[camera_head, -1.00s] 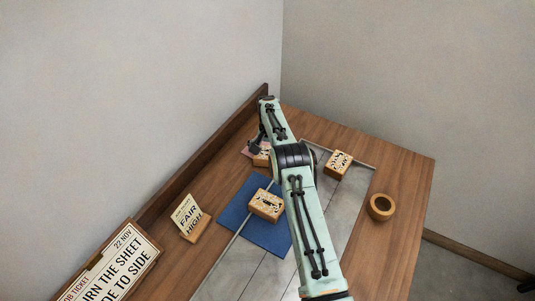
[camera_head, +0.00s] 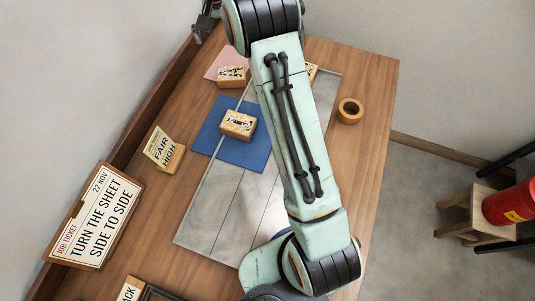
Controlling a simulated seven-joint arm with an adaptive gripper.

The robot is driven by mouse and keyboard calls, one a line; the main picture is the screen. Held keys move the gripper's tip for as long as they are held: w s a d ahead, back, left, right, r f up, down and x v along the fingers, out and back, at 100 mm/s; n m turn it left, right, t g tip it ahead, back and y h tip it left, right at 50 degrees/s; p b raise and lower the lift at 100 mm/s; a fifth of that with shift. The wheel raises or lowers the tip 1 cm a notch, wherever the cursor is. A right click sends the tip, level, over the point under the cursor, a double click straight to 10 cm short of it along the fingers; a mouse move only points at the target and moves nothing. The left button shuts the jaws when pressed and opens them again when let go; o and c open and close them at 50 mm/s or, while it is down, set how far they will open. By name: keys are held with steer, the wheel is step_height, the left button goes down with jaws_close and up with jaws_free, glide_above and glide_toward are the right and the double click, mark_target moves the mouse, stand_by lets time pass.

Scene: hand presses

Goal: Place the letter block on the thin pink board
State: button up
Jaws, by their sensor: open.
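The thin pink board (camera_head: 214,71) lies on the table at the upper left of the picture, partly behind my arm. A wooden letter block (camera_head: 232,78) sits at its near right corner, seemingly on it; its exact support is hard to tell. Another letter block (camera_head: 238,124) rests on a thick blue board (camera_head: 240,154). A third block (camera_head: 312,71) is mostly hidden behind my arm. My gripper (camera_head: 201,27) is at the top left, beyond the pink board and apart from the blocks. It is small and partly cut off, open, with nothing seen in it.
A grey metal plate (camera_head: 215,225) covers the table's middle. A tape roll (camera_head: 350,111) stands at right. A small card on a wooden stand (camera_head: 165,150) and a ticket sign (camera_head: 95,220) are at left. A raised ledge (camera_head: 165,80) runs along the wall.

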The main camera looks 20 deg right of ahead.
steer(key=s+a+r+n, duration=0.1)
steer(key=s+a+r, duration=0.1)
steer(key=s+r, duration=0.65)
steer(key=s+a+f+n, duration=0.1)
steer(key=s+a+f, duration=0.1)
steer(key=s, duration=1.2)
steer(key=s+a+f+n+y, duration=0.1)
steer(key=s+f+n, duration=0.1)
steer(key=s, duration=1.2)
steer(key=shift+s+a+f+g, duration=0.2)
steer(key=shift+a+f+g, duration=0.15)
steer(key=shift+g, duration=0.05)
